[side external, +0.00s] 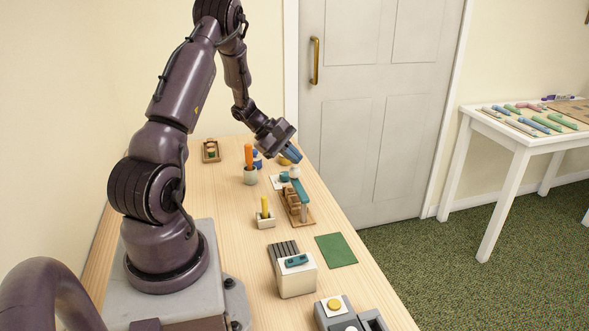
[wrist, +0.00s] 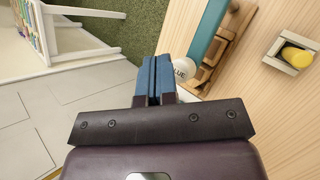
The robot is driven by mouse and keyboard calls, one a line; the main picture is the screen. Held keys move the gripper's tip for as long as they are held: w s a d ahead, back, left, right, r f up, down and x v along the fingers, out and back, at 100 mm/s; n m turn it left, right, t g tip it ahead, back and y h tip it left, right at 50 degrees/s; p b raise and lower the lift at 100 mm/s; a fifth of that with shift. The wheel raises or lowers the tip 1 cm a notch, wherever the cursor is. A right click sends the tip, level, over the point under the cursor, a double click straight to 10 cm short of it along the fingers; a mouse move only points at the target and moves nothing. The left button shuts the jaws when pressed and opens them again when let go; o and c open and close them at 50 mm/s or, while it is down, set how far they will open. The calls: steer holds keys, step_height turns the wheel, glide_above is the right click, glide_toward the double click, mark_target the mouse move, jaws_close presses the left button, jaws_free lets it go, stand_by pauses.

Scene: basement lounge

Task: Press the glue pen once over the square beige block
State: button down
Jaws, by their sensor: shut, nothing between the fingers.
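A white piece with dark lettering ending in "LUE" (wrist: 183,70), apparently the glue pen, is beside my gripper's fingertips in the wrist view. In the side view a white knob (side external: 295,172) shows just below the fingers. A teal bar (side external: 300,190) runs from it over a wooden rack (wrist: 222,45). My gripper (side external: 296,157) has blue fingers, shut and empty, close to the white piece; I cannot tell whether they touch it. The fingers also show in the wrist view (wrist: 153,62). A square beige block (side external: 265,219) with a yellow peg stands left of the rack.
A white side table (side external: 483,127) stands apart on the right.

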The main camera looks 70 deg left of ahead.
mark_target(293, 170)
steer(key=shift+f, duration=0.35)
steer(key=shift+f, duration=0.8)
stand_by(0.8)
stand_by(0.3)
steer(key=shift+r, duration=1.2)
steer(key=shift+r, duration=2.55)
steer(key=shift+s+f, duration=0.1)
